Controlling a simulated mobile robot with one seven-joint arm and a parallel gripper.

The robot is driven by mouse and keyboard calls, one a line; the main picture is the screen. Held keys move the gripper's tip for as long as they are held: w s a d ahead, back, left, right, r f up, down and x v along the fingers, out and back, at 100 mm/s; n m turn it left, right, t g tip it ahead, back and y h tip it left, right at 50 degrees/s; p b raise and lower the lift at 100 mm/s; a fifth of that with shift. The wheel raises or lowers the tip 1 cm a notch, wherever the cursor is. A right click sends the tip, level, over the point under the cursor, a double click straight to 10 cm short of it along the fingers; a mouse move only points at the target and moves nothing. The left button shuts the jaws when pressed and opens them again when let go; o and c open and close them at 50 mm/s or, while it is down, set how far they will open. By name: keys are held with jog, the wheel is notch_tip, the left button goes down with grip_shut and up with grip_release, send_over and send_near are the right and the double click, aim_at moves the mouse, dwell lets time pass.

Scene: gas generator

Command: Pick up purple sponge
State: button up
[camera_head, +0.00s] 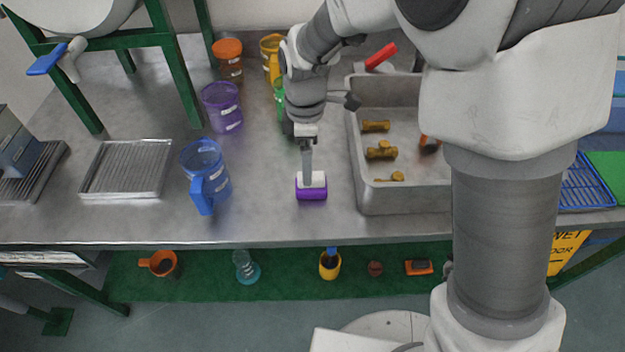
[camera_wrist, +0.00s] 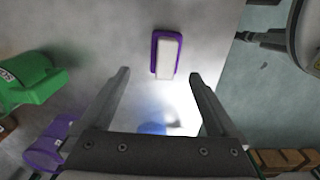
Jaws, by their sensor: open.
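The purple sponge (camera_head: 311,193) has a white top layer and lies on the metal counter, left of the sink. In the wrist view the sponge (camera_wrist: 166,54) lies ahead of the fingertips, near the middle. My gripper (camera_head: 308,172) is over the sponge in the head view and overlaps part of it. In the wrist view my gripper (camera_wrist: 158,75) has its two fingers spread wide with nothing between them. The sponge appears apart from both fingers there.
A blue pitcher (camera_head: 205,178) stands left of the sponge. A purple jug (camera_head: 222,107) and an orange-lidded container (camera_head: 229,62) stand behind it. The sink (camera_head: 408,199) with brass fittings is to the right. A ribbed tray (camera_head: 127,168) lies left. The counter around the sponge is clear.

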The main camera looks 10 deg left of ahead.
jog(key=f, duration=0.2)
jog(key=f+b, duration=0.1)
jog(key=f, duration=0.1)
jog(key=d+f, duration=0.1)
jog(key=f, duration=0.1)
jog(key=shift+s+f, duration=0.2)
jog(key=shift+s, duration=0.05)
jog(key=c, duration=1.4)
